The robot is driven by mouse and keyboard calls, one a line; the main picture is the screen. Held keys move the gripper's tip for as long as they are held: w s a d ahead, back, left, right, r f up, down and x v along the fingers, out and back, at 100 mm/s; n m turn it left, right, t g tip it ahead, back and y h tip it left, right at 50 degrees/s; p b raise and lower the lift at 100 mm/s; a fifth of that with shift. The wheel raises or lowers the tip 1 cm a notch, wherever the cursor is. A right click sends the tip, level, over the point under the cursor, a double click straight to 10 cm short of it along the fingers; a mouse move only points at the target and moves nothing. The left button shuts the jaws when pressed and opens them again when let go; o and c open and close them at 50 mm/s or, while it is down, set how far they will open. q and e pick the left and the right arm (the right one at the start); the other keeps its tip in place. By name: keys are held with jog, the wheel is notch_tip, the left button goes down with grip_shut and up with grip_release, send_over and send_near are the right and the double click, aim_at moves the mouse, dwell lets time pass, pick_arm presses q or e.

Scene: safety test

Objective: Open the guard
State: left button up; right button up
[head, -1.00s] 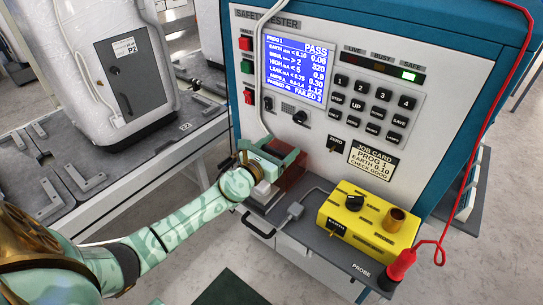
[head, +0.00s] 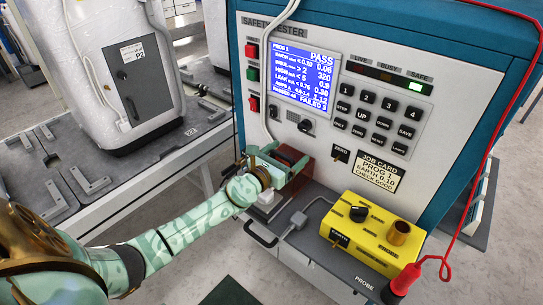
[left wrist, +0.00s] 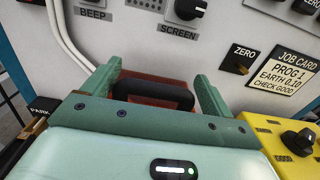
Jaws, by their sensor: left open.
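The guard (head: 299,177) is a reddish-brown cover at the foot of the safety tester's front panel. In the left wrist view, its black bar handle (left wrist: 153,94) lies across the space between my fingers. My left gripper (head: 284,166) is at the guard, with its green fingers open. In the left wrist view the gripper (left wrist: 156,84) has one finger beyond each end of the handle. I cannot tell whether they touch it. The gripper body hides much of the guard, which looks closed. My right gripper is not in view.
The safety tester (head: 335,135) shows PASS, with a green SAFE lamp lit. A yellow box (head: 365,232) and a red probe (head: 405,279) with its red cable are right of the gripper. A grey cable lies on the shelf. A white appliance (head: 125,75) stands at left.

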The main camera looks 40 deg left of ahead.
pick_arm(q)
jog(key=shift+s+a, duration=0.2)
jog(key=shift+s, duration=2.35)
jog(key=shift+s+a, duration=0.15)
jog(key=shift+s, duration=2.35)
jog(key=shift+s+a, duration=0.2)
jog(key=shift+s, duration=2.35)
